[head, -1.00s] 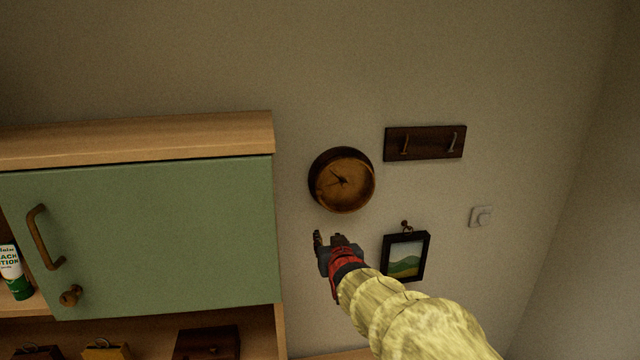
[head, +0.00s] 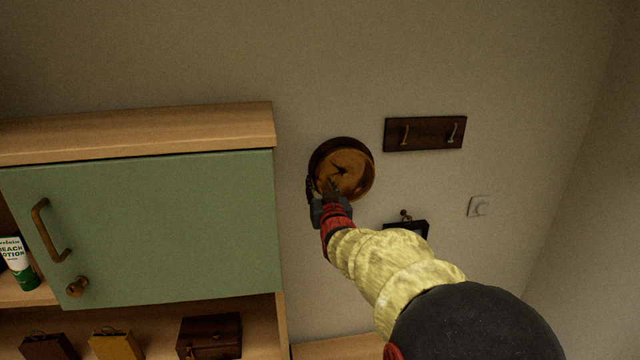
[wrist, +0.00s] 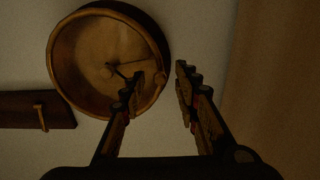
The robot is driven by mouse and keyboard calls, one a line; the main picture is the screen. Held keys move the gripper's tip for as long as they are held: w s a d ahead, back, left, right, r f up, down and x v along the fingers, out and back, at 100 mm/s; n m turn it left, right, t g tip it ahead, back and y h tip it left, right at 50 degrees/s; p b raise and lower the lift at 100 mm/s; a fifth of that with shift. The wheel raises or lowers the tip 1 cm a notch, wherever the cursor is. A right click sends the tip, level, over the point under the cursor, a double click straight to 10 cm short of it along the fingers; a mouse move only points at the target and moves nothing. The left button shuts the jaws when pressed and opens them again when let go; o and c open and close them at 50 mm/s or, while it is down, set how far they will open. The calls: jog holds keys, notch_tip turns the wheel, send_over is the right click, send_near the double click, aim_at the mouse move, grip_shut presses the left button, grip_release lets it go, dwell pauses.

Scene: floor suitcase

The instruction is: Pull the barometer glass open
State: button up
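The barometer (head: 352,160) is a round, dark-rimmed dial with a brown-gold face and dark hands, mounted on the wall. In the wrist view the barometer (wrist: 85,60) fills the upper left, and its glass looks closed against the case. My gripper (head: 321,188) is at the lower left edge of the barometer in the head view. In the wrist view my gripper (wrist: 160,72) is open, with one fingertip over the face and the other just outside the rim. The rim edge shows between the fingers; I cannot tell whether they touch it.
A green cabinet door (head: 150,230) with a bronze handle is left of the barometer. A dark hook board (head: 425,133) hangs at upper right. A small picture frame (head: 408,228) below is mostly hidden by my arm. A wall switch (head: 480,206) is at right.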

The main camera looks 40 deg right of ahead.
jog(key=shift+w+d, duration=0.1)
jog(key=shift+w, duration=0.1)
jog(key=shift+c, duration=0.4)
grip_shut()
dwell(0.6)
